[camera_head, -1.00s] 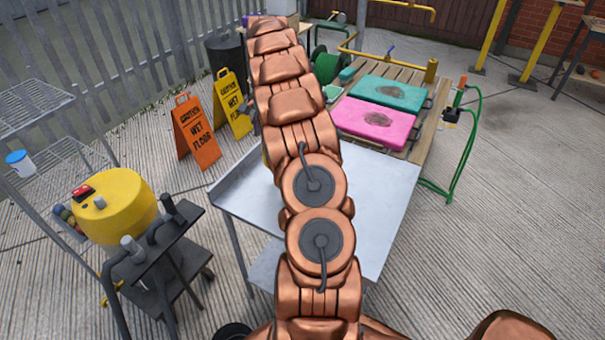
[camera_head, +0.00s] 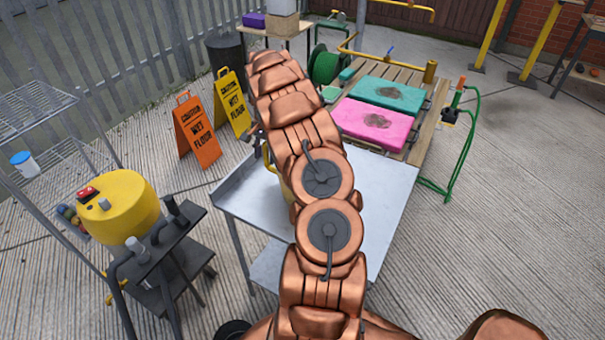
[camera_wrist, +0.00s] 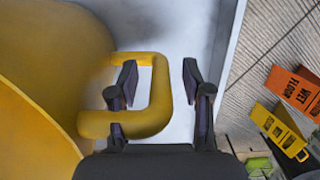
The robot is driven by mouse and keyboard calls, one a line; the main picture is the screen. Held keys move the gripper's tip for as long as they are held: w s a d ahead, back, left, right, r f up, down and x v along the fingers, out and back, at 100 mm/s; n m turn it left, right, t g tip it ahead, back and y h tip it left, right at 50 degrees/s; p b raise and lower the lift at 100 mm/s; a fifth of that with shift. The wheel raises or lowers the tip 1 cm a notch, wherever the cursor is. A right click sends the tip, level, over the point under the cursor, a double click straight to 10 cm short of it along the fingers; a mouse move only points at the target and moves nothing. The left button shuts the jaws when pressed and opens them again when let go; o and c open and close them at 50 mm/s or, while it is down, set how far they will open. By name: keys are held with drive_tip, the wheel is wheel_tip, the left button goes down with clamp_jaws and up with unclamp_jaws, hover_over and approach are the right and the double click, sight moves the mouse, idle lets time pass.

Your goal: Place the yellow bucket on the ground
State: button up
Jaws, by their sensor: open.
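The yellow bucket (camera_wrist: 60,55) fills the left of the wrist view, with its looped side handle (camera_wrist: 160,95) reaching right. It rests on the metal table (camera_head: 240,195). In the head view only a yellow sliver (camera_head: 269,158) of it shows beside my arm, which hides the rest. My gripper (camera_wrist: 158,70) is open at the handle. In the picture, one finger appears within the loop and the other outside it, with the handle's outer bar between them. Whether they touch it cannot be told. The ground (camera_head: 500,250) is ribbed pale concrete.
Orange (camera_head: 196,132) and yellow (camera_head: 233,103) wet-floor signs stand behind the table. A black cart (camera_head: 165,245) and yellow drum (camera_head: 120,205) are at left. A pallet table (camera_head: 428,120) with pink and teal pads stands behind right. Open ground lies right.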

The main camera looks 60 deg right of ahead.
drive_tip(key=shift+f, duration=0.3)
clamp_jaws()
idle(0.5)
